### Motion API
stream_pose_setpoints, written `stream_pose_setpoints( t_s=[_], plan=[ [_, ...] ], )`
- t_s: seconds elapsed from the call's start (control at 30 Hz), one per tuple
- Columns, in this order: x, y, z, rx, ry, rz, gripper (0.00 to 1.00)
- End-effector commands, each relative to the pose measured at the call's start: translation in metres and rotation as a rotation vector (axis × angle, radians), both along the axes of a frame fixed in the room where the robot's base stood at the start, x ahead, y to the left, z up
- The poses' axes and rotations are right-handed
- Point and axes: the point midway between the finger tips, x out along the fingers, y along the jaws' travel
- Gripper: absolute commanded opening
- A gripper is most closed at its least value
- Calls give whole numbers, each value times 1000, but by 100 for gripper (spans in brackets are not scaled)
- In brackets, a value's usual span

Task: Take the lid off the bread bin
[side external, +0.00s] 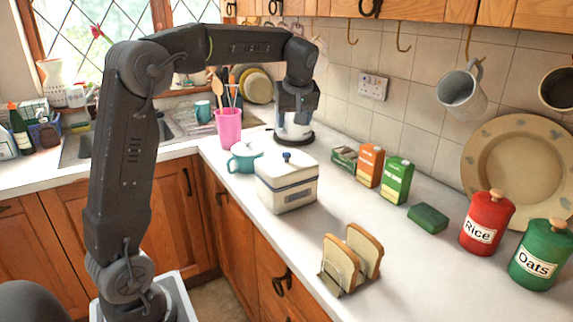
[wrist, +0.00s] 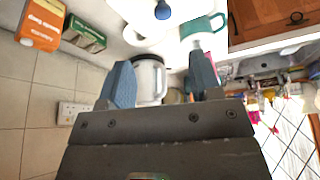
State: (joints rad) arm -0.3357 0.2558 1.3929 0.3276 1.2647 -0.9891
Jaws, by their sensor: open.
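The bread bin (side external: 287,192) is a cream box with a dark stripe, standing on the white worktop. Its lid (side external: 272,167) is on, with a round blue knob (side external: 286,157) on top. My gripper (side external: 293,112) is open and empty, above and behind the bin, in front of a white appliance with a dark base. In the wrist view, my two blue-grey fingers (wrist: 162,75) stand apart. The blue knob (wrist: 162,10) shows at the top edge of that view, beyond the fingertips, and most of the bin is out of frame.
A teal pot (side external: 243,160) stands just left of the bin, with a pink utensil holder (side external: 229,128) behind. Orange (side external: 370,165) and green (side external: 397,180) cartons stand to the right. A toast rack (side external: 350,258) is in front. Worktop between them is clear.

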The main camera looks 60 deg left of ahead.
Motion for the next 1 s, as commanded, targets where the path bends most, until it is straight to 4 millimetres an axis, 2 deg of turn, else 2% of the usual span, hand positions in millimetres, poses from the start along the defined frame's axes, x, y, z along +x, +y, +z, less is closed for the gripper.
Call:
stream_pose_setpoints(
  t_s=[0.1, 0.3, 0.57, 0.83, 1.0],
  plan=[
    [2, 9, -24, -2, 5, 1, 58],
    [6, 20, -54, -1, 3, -2, 58],
    [6, 28, -71, -2, 2, -3, 58],
    [7, 42, -106, -3, 2, -3, 58],
    [8, 44, -111, -1, 0, -4, 58]
  ],
)
